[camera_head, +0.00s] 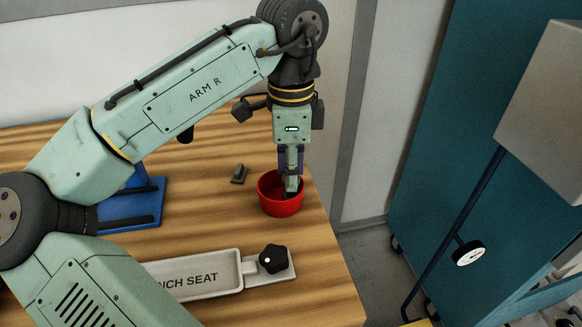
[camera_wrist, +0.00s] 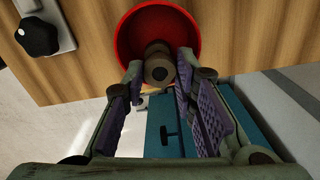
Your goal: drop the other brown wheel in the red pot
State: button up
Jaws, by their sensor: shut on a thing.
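The red pot (camera_head: 279,207) stands on the wooden table near its right edge. It also shows at the top of the wrist view (camera_wrist: 124,40). My gripper (camera_head: 291,186) points down with its fingertips at the pot's mouth. In the wrist view my gripper (camera_wrist: 158,69) is shut on a brown wheel (camera_wrist: 160,70), held between the fingertips over the pot. Another brown rounded piece (camera_wrist: 155,48) shows just beyond it, inside the pot. The pot's floor is partly hidden by the wheel and fingers.
A grey tray (camera_head: 240,270) with partly hidden lettering and a black star knob (camera_head: 273,259) lies at the front. A small dark grey block (camera_head: 238,174) lies left of the pot. A blue stand (camera_head: 135,208) is partly behind my arm. The table ends right of the pot.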

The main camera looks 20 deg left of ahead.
jog(key=o, duration=1)
jog(key=shift+c, duration=0.2)
jog(key=shift+r, duration=3.8)
